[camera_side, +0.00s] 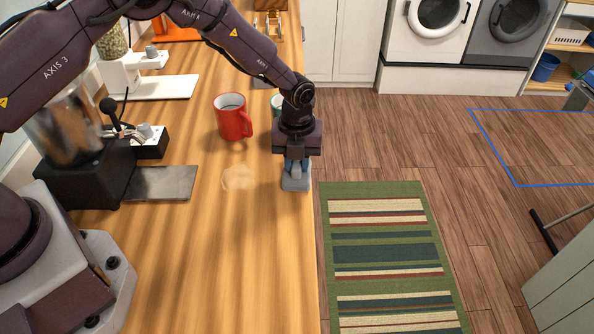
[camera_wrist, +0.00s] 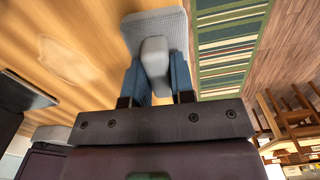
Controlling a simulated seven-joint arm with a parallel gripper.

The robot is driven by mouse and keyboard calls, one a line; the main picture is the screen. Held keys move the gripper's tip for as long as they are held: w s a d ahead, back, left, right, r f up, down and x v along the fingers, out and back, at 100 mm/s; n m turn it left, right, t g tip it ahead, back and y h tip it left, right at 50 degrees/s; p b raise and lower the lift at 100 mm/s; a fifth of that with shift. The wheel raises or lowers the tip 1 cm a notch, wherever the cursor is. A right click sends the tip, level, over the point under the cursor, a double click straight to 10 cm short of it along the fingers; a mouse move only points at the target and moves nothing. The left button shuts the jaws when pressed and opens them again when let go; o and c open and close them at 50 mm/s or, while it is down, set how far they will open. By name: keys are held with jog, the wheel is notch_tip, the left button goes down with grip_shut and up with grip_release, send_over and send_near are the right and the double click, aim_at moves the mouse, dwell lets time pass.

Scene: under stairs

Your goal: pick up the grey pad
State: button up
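The grey pad (camera_side: 296,184) is at the right edge of the wooden counter, under my gripper (camera_side: 296,168). In the wrist view, the pad (camera_wrist: 173,24) is a flat, light grey, textured piece with a smooth, raised grey grip (camera_wrist: 155,52) on top. The two blue fingers of my gripper (camera_wrist: 157,80) stand on either side of that grip, close against it. I cannot tell whether they press on it. My gripper points down and hides part of the pad in the side view. Whether the pad rests on the counter is unclear.
A pale stain (camera_side: 238,178) marks the counter (camera_side: 225,260). The front counter is clear. A striped rug (camera_side: 385,255) lies on the floor to the right.

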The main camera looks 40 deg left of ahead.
grip_shut()
jog(key=shift+r, duration=0.15)
jog(key=shift+r, duration=0.25)
notch_tip(320, 180, up, 2)
jog(key=shift+r, duration=0.1)
jog(key=s+a+r, duration=0.2)
jog(key=s+r, duration=0.8)
jog(key=s, duration=0.3)
jog(key=shift+s+a, duration=0.2)
jog(key=shift+s, duration=0.2)
